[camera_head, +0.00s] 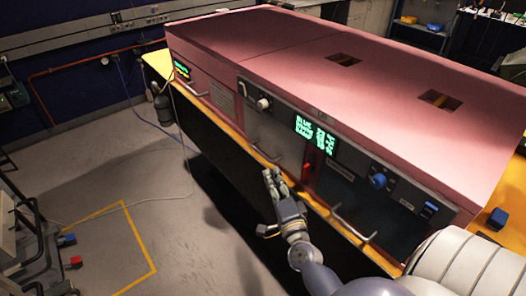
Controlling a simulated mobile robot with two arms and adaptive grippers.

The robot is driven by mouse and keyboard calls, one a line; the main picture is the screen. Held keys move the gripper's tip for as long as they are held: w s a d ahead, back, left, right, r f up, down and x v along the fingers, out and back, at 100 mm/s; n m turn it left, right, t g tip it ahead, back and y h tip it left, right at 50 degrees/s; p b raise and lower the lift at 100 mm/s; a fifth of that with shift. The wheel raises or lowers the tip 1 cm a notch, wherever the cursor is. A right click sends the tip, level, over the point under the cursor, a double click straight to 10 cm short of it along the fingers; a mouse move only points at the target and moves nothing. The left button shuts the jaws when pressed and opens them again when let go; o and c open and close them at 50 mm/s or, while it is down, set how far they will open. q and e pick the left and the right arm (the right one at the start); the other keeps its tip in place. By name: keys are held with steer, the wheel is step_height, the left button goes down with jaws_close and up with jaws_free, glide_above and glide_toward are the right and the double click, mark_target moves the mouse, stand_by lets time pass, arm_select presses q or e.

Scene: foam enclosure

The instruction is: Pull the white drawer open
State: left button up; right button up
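I cannot make out a clearly white drawer. The long pink enclosure (270,60) has a dark front panel with metal bar handles: one near the middle (267,154), one at the right (353,224) and one at the far left (198,88). My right gripper (273,177) is in front of the panel, just below the middle handle in the picture. Its fingers point up toward the panel and look close together; I cannot tell whether they touch anything or how far apart they are. My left gripper is not in view.
A yellow ledge (318,206) runs along the enclosure's front. The panel carries a green-lit display (315,132), a red part (306,171) and a blue knob (377,181). Grey floor with a yellow line (138,243) is open at the left. A dark cylinder (163,107) stands by the left end.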

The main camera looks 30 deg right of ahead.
mark_target(263, 155)
steer(key=p+x, duration=0.1)
steer(key=x, duration=0.9)
steer(key=shift+w, duration=0.25)
jaws_close()
